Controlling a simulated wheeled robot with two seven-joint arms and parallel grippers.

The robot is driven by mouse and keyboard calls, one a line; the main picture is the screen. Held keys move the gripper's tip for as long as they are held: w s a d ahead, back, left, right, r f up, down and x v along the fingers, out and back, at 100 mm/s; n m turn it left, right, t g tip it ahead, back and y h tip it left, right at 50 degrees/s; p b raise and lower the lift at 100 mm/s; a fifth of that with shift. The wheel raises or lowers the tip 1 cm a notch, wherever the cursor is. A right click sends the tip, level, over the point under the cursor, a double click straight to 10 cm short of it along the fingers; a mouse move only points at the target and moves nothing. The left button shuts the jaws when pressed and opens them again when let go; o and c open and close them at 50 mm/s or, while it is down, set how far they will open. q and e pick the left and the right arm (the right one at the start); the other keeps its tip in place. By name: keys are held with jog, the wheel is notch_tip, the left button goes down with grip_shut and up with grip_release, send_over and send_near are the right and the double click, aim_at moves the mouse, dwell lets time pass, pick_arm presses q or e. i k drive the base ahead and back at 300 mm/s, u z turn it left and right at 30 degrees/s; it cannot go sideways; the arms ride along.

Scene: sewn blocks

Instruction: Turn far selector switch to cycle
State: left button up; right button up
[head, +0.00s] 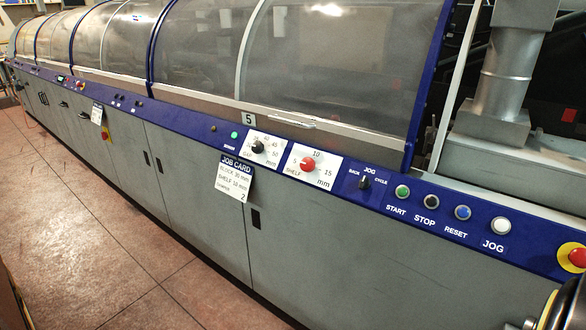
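A blue control strip (190,127) runs along the front of a long grey machine. A black selector switch (364,184) on its near part is labelled BACK, JOG and CYCLE; its handle looks roughly upright, toward JOG. Farther left along the strip, small dark controls (118,101) show, too small to read or to tell which is a selector or how it is set. Neither of my grippers is in view.
Near the selector are a black dial (258,147), a red dial (308,164), a green START button (402,191) and a red emergency button (578,257). A job card (234,178) hangs below the strip. Tiled floor (90,225) on the left is clear.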

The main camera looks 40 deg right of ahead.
aim_at(364, 184)
jog(key=z, duration=0.15)
jog(key=i, duration=0.95)
jog(key=z, duration=0.55)
